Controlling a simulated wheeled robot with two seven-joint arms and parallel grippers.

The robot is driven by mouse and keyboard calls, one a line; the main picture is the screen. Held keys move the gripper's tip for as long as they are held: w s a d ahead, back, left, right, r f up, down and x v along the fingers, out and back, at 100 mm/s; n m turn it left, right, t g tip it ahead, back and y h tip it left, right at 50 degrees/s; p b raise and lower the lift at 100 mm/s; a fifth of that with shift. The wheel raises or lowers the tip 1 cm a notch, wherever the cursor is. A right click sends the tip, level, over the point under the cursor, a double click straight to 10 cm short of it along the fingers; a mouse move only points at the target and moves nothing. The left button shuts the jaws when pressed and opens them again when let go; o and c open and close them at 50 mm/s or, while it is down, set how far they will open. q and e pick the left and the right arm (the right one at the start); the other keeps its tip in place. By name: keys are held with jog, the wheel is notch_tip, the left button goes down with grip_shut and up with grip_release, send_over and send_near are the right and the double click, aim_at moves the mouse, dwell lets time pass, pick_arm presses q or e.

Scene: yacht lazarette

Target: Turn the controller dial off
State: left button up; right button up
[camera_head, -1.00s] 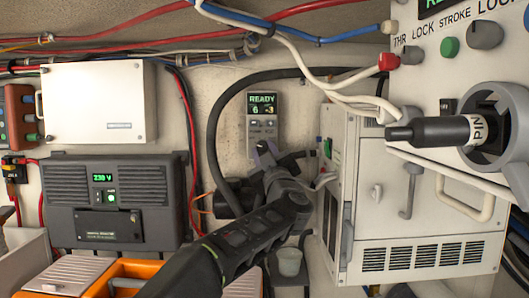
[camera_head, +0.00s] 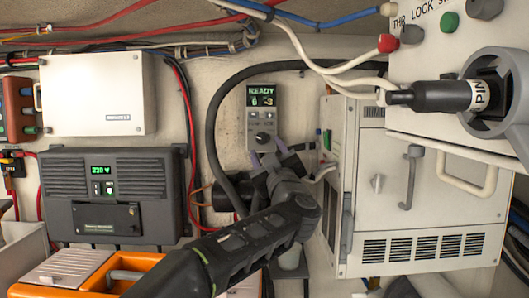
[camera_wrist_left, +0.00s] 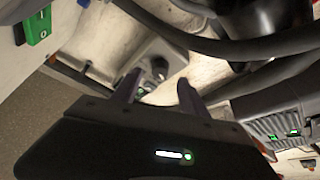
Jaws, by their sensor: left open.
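The controller (camera_head: 261,101) is a small grey box on the back wall with a green READY display. Its round dark dial (camera_head: 263,138) is on its lower front. My left gripper (camera_head: 268,155) is open, its two purple-grey fingers just below the dial, one to each side. In the left wrist view the dial (camera_wrist_left: 160,68) shows beyond and between the spread fingertips of my left gripper (camera_wrist_left: 159,78), with nothing held. I cannot tell whether the fingers touch the dial. My right gripper is out of view.
A thick black hose (camera_head: 213,130) loops around the controller's left and top. A white cabinet (camera_head: 435,215) with handles stands close on the right. A dark grey power unit (camera_head: 115,195) and a white box (camera_head: 97,95) are on the left wall. An orange case (camera_head: 130,265) is low left.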

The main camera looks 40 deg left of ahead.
pick_arm(q)
jog(key=shift+b+v, duration=0.45)
jog(key=shift+v, duration=1.3)
jog(key=shift+f, duration=0.1)
